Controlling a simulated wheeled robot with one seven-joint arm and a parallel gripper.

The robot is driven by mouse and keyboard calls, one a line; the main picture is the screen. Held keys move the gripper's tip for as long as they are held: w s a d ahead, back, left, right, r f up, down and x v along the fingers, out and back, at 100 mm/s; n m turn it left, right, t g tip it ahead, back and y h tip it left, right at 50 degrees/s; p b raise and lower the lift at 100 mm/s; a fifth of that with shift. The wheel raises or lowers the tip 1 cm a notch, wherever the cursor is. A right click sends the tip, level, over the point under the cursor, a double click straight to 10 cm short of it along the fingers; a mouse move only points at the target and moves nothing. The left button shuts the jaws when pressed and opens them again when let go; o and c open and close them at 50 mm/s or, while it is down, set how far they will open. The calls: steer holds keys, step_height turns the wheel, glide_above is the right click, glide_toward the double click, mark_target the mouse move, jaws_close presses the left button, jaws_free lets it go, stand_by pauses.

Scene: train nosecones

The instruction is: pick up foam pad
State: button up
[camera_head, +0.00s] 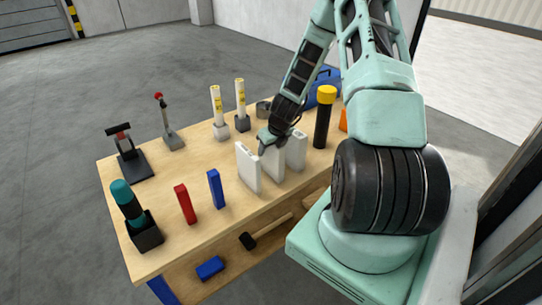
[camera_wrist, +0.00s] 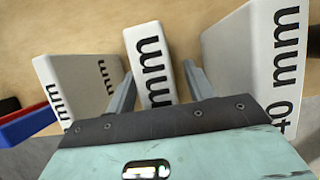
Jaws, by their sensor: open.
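Three white foam pads stand upright in a row on the wooden workbench: a left pad (camera_head: 248,168), a middle pad (camera_head: 273,164) and a right pad (camera_head: 297,151). My gripper (camera_head: 272,140) is over the middle pad. In the wrist view, its two open fingers (camera_wrist: 159,72) are on either side of the middle pad (camera_wrist: 149,50), with gaps showing. That pad carries black "mm" lettering; its number is hidden. The left pad (camera_wrist: 85,85) is close outside the left finger. The right pad (camera_wrist: 245,60), whose label ends in "40 mm", is outside the right finger.
A blue block (camera_head: 216,189) and a red block (camera_head: 185,204) stand left of the pads on the bench (camera_head: 165,240). A yellow-capped black cylinder (camera_head: 323,120) stands to the right. Two white tubes (camera_head: 218,106) (camera_head: 240,98) stand behind. A hammer (camera_head: 262,234) lies on the lower shelf.

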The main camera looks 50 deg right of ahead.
steer(key=shift+f, duration=0.15)
steer(key=shift+c, duration=0.3)
steer(key=c, duration=1)
steer(key=shift+c, duration=0.3)
steer(key=shift+r, duration=0.25)
